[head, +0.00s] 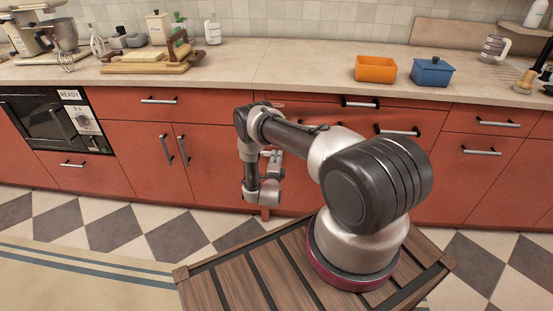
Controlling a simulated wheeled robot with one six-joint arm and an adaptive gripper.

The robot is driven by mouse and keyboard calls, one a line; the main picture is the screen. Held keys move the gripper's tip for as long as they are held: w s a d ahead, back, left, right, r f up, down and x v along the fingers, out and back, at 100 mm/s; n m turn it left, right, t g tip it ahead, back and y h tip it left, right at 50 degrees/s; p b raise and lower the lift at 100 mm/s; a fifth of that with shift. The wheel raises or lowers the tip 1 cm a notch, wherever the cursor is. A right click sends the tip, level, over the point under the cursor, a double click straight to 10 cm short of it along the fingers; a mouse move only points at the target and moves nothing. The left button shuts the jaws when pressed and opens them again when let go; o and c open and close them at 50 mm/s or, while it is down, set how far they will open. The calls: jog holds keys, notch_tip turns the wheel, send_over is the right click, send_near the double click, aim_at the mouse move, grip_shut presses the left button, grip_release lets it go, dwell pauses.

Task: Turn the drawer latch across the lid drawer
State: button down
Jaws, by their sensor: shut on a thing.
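My gripper (270,156) is small in the view, at the far end of my arm, against the red cabinet fronts left of the middle. It is shut at a small pale part there, which I take to be the drawer latch. The latch's shape and angle are too small and too covered to make out. The lid drawer cannot be told apart with certainty. A wide red drawer front (320,108) with a bar handle lies behind my arm, partly hidden by it.
An orange container (376,69) and a blue lidded pot (431,72) stand on the pale worktop (300,60). A wooden board (147,66) and kitchen things stand at the left. An oven (55,120) is built in below. The checkered floor before the cabinets is clear.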

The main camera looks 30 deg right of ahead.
jog(key=c, duration=1.3)
grip_release()
jog(key=shift+f, duration=0.1)
jog(key=v, duration=1.2)
